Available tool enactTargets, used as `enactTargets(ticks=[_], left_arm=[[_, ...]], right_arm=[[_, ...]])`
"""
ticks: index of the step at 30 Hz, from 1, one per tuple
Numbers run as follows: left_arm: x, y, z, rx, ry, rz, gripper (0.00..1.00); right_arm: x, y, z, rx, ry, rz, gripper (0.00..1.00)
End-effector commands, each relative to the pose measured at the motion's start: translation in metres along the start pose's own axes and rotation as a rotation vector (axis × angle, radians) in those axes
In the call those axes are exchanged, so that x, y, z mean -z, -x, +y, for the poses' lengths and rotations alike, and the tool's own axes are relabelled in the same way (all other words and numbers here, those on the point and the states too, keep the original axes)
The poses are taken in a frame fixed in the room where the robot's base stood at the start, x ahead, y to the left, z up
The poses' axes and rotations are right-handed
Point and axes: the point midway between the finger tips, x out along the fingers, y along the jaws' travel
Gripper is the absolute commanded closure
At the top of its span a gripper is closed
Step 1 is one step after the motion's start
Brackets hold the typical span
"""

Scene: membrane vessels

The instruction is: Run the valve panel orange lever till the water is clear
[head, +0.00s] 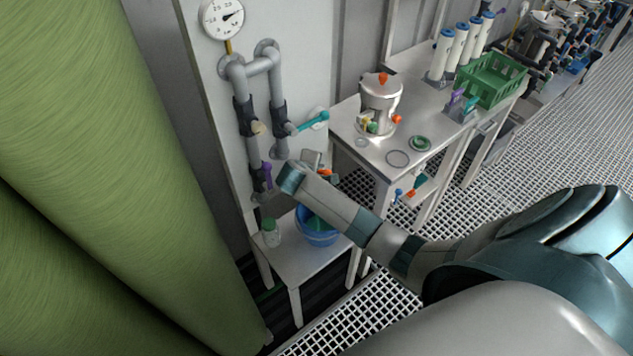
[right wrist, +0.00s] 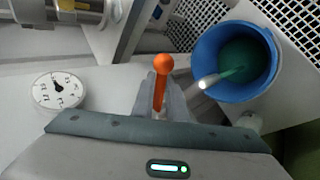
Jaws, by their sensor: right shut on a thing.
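The orange lever (right wrist: 161,80) stands between the fingers of my right gripper (right wrist: 162,100) in the right wrist view, its round knob past them. My right gripper (head: 318,168) is shut on the lever at the wall pipework in the head view, where a bit of orange (head: 326,173) shows beside it. A pale spout (right wrist: 207,82) points over the blue bucket (right wrist: 202,50), and a thin greenish stream runs from it. The water (right wrist: 240,62) in the bucket is dark green. The bucket also shows in the head view (head: 318,239). My left gripper is not in view.
The valve panel has grey pipes (head: 242,90), a turquoise lever (head: 313,122), a purple lever (head: 267,175) and a gauge (head: 222,18). A green-capped bottle (head: 271,236) stands beside the bucket. A steel table (head: 345,128) with a metal vessel (head: 381,95) stands to the right.

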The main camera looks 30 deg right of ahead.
Motion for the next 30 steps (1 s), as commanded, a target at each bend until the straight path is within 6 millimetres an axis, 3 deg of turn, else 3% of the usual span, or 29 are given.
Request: enactTargets(ticks=[10,21,30], left_arm=[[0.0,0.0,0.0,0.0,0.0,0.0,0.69],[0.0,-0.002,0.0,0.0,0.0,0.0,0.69],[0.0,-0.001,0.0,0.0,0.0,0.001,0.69]], right_arm=[[0.001,0.001,-0.002,0.003,-0.015,-0.015,1.0],[0.005,0.011,-0.013,0.004,-0.217,-0.224,1.0],[0.003,0.012,-0.013,0.0,-0.232,-0.242,1.0]])
